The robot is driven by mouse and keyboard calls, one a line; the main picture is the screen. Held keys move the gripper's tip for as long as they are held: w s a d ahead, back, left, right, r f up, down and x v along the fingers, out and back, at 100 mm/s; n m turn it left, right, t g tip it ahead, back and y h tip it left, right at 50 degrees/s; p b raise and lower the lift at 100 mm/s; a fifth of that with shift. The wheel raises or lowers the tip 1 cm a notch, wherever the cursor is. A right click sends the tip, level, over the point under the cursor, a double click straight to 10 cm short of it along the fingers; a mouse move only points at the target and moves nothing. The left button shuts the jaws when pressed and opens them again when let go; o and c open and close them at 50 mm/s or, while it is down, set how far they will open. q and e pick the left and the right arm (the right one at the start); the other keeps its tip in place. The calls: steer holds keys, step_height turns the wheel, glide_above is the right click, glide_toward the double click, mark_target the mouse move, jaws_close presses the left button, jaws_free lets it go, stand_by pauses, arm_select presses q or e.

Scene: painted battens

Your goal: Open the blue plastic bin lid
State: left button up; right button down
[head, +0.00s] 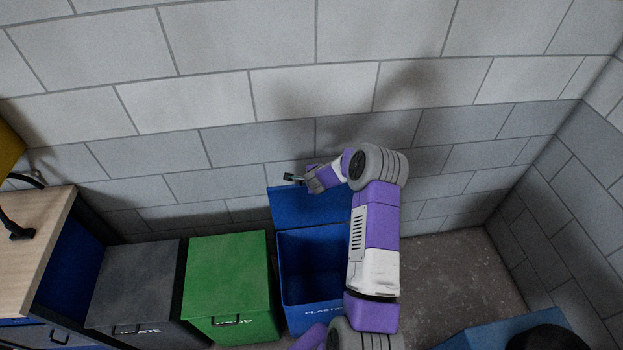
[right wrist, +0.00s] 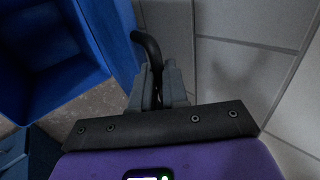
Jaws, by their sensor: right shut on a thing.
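The blue plastic bin (head: 308,309) stands at the right end of a row, with white lettering on its front. Its blue lid (head: 307,207) is raised and leans up near the wall, so the bin's inside shows. My right gripper (head: 303,178) is at the lid's upper edge. In the right wrist view my right gripper (right wrist: 158,88) is shut on the black curved lid handle (right wrist: 148,43), and the blue lid (right wrist: 112,38) is beside it. The open bin (right wrist: 50,55) shows at the left there. My right arm covers the right side of bin and lid. My left gripper is out of view.
A green bin (head: 228,275) and a dark grey bin (head: 135,282) stand shut left of it. A wood-topped cabinet (head: 35,235) is at the far left. A block wall (head: 310,95) is close behind. Bare floor (head: 460,270) lies to the right, with a blue object (head: 480,338) in front.

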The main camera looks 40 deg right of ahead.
steer(key=c, duration=1.4)
jaws_free()
steer(key=shift+s+a+f, duration=0.2)
steer(key=shift+f, duration=0.25)
steer(key=shift+c, duration=0.2)
steer(key=shift+o, duration=0.7)
steer(key=shift+w+d, duration=0.1)
steer(key=shift+d, duration=0.05)
steer(key=shift+r, duration=0.2)
steer(key=b+v, duration=0.1)
steer(key=v, duration=0.6)
steer(key=shift+r, duration=0.2)
